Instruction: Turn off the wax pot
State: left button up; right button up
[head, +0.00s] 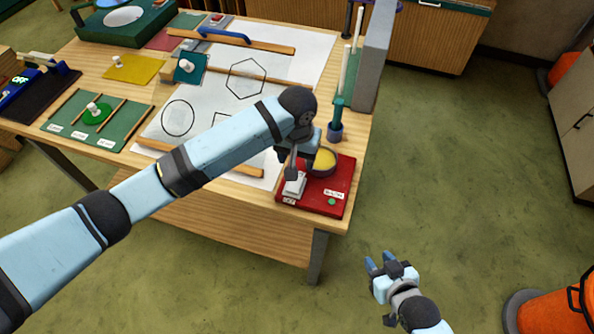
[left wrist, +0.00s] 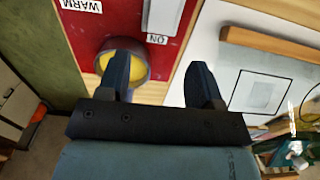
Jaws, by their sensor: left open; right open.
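The wax pot (head: 325,161), a dark round pot with yellow wax, sits on a red board (head: 318,199) at the table's front right corner. A white switch (head: 295,184) is beside it, near an "ON" label (head: 289,201). A green light (head: 332,201) shows near a "WARM" label (head: 334,193). My left gripper (head: 301,166) is open above the board, close to pot and switch, partly hiding both. In the left wrist view its empty fingers (left wrist: 160,70) point toward the board; one overlaps the pot (left wrist: 138,62), and the switch (left wrist: 163,14) is beyond them. My right gripper (head: 379,262) is open and empty.
A grey upright block (head: 374,60) and a dark cup with a tool (head: 335,131) stand behind the board. White paper with drawn shapes (head: 215,110) and wooden strips covers the table's middle. Floor (head: 440,180) right of the table is clear. An orange bin (head: 555,312) is lower right.

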aim_at(295, 185)
pick_arm(q)
notch_tip(295, 185, down, 7)
jog(key=shift+r, duration=0.1)
dwell(0.3)
